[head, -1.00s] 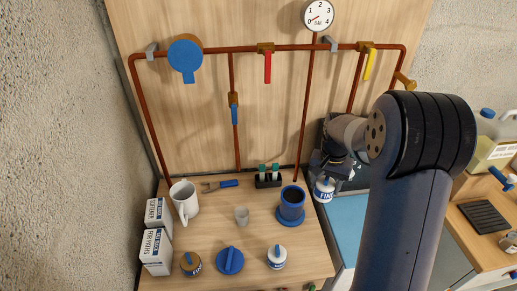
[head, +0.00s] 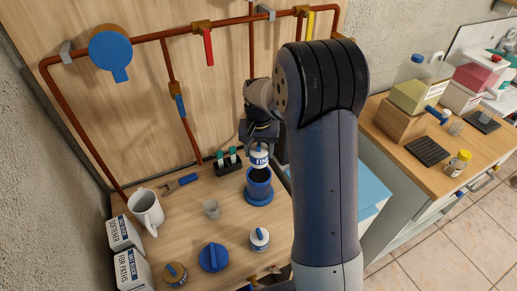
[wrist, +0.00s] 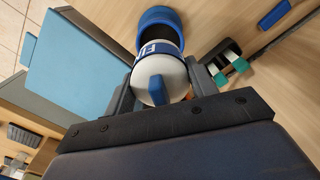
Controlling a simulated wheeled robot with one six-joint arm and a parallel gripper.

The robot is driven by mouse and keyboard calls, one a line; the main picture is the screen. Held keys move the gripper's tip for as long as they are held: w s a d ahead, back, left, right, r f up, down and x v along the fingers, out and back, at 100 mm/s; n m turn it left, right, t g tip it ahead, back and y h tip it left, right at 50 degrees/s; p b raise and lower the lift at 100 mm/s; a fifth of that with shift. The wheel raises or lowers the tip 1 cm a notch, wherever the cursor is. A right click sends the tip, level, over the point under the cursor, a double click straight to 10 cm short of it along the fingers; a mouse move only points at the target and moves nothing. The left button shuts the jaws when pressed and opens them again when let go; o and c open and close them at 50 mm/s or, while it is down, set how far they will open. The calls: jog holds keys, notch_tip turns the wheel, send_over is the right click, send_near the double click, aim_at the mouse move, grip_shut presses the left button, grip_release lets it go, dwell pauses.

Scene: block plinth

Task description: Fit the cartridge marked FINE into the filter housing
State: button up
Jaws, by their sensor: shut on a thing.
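My gripper (head: 260,143) is shut on a white cartridge with a blue band (head: 260,161). Its lettering reads FIN, with the end cut off from view. The cartridge hangs roughly upright just above the blue filter housing (head: 259,193), whose dark opening faces up. In the wrist view the cartridge (wrist: 172,73) sits between my fingers, its blue grip toward me, and hides part of the housing's rim (wrist: 158,15). I cannot tell whether its lower end is inside the opening. A blue lid with a handle (head: 214,257) lies on the bench.
A small cup (head: 211,209), a mug (head: 146,212) and a black rack with green-capped vials (head: 227,163) surround the housing. Copper pipes (head: 140,41) run along the back board.

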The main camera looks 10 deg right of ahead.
aim_at(259, 162)
jog(key=shift+f+b, duration=1.65)
jog(key=shift+f, duration=0.9)
jog(key=shift+f+b, duration=1.2)
jog(key=shift+f, duration=0.5)
jog(key=shift+r+p, duration=1)
jog(key=shift+r, duration=0.5)
jog(key=shift+f+b, duration=1.2)
jog(key=shift+f, duration=0.45)
jog(key=o, duration=1)
jog(key=shift+o, duration=0.2)
jog(key=shift+r, duration=0.1)
